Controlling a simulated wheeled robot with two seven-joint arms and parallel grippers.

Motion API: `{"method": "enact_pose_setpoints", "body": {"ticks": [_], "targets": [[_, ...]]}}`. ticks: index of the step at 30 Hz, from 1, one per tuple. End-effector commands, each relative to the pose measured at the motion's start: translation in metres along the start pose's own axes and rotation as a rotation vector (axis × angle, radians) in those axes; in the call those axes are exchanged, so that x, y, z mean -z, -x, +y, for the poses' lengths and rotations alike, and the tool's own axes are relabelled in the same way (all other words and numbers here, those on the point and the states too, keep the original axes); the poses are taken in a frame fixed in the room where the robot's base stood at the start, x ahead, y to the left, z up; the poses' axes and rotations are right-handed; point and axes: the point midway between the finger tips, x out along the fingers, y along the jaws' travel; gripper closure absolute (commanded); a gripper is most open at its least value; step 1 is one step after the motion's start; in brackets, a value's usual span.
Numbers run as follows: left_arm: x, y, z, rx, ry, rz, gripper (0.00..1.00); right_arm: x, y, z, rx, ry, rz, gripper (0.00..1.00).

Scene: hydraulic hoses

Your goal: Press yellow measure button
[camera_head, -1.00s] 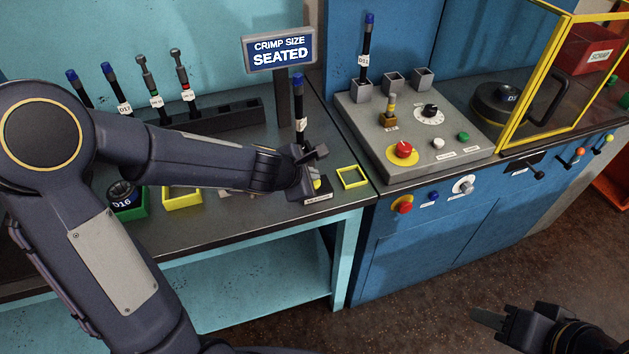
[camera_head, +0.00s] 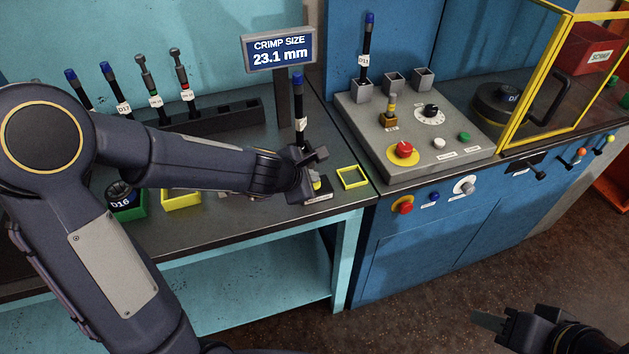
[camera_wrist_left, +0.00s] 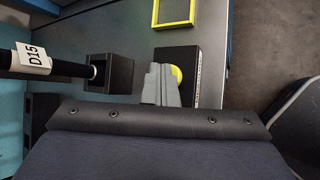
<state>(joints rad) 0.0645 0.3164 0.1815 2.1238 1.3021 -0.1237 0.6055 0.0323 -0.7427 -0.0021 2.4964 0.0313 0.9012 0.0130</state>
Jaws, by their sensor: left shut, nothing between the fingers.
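The yellow measure button (camera_wrist_left: 177,76) shows beside my left fingertips in the left wrist view, on a small dark box (camera_wrist_left: 188,57). My left gripper (camera_wrist_left: 161,75) is shut and empty, with its tips at the button and partly covering it. I cannot tell exactly how far the button is pressed. In the head view my left gripper (camera_head: 317,178) is over the button box at the bench's front right. The sign (camera_head: 279,51) reads "CRIMP SIZE 23.1 mm". My right gripper (camera_head: 490,320) is at the bottom right over the floor, away from the benches.
A hose labelled D15 (camera_wrist_left: 34,61) stands in a dark holder (camera_wrist_left: 112,73) beside the left gripper. A yellow square frame (camera_head: 352,177) lies right of the button box. Several hoses stand in a rack (camera_head: 222,117) behind. A grey control panel (camera_head: 412,125) is on the blue cabinet.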

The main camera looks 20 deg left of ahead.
Motion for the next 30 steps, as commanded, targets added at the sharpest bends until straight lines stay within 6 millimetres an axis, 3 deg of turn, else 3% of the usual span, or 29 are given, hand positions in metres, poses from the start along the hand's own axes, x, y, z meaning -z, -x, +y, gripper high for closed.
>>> {"method": "enact_pose_setpoints", "body": {"ticks": [12,23,30], "targets": [[-0.008,0.012,0.009,0.001,-0.001,0.001,1.0,0.008,0.015,-0.007,0.0,0.0,0.0,0.62],[-0.009,0.012,0.009,0.001,0.0,0.001,1.0,0.008,0.015,-0.007,0.0,0.0,0.0,0.62],[-0.018,0.026,0.019,0.0,0.0,0.0,1.0,0.016,0.031,-0.014,0.0,0.0,0.0,0.62]]}}
